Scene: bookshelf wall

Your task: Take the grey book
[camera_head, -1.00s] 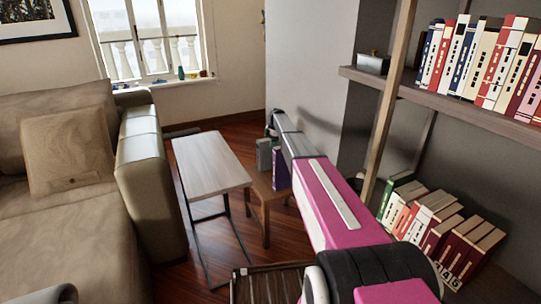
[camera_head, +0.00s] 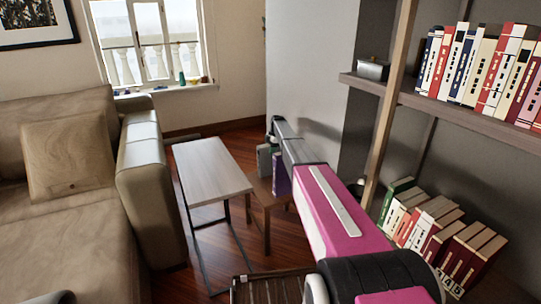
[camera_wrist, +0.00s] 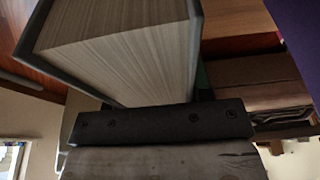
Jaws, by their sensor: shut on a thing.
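The grey book (camera_head: 264,161) stands upright on a small brown wooden table (camera_head: 268,195), left of a purple book (camera_head: 281,175). In the wrist view the grey book (camera_wrist: 118,55) fills the upper left, its page block facing the camera between grey covers. My gripper (camera_wrist: 165,122) shows as a dark bar right against the book; it is shut on the grey book. Its fingertips are mostly hidden. The purple book (camera_wrist: 300,35) shows at the upper right edge of the wrist view. In the head view my arm hides the gripper's grasp.
A pale side table (camera_head: 205,172) stands left of the brown table, near the beige sofa (camera_head: 60,200). A grey wall (camera_head: 310,70) and a bookshelf (camera_head: 450,115) with several books are on the right. Some dark wooden floor (camera_head: 240,260) is bare.

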